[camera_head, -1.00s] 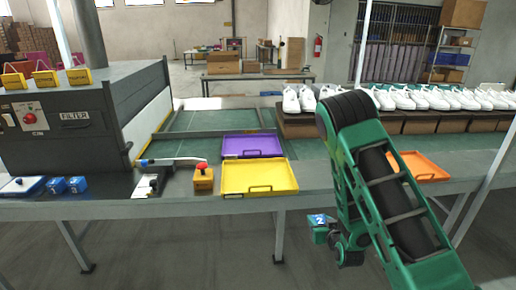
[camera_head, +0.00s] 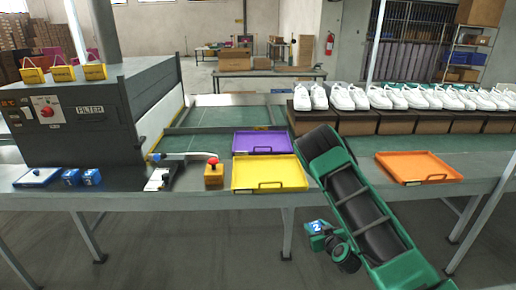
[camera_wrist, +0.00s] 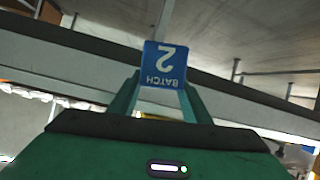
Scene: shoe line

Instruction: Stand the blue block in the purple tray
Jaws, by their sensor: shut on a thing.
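My gripper (camera_wrist: 163,95) is shut on a blue block (camera_wrist: 163,64) marked "BATCH 2" in the wrist view. In the head view the held blue block (camera_head: 317,227) is low, in front of the table's front edge and below the tabletop. The purple tray (camera_head: 262,142) lies flat and empty on the table, behind the yellow tray. My gripper is to the right of the purple tray and well below it. Two more blue blocks (camera_head: 91,177) stand on the table at the left.
The yellow tray (camera_head: 269,173) sits in front of the purple tray. A red-button box (camera_head: 213,174) and a scanner-like tool (camera_head: 160,179) stand to its left. An orange tray (camera_head: 418,167) lies at the right. White shoes (camera_head: 400,97) line the back on boxes.

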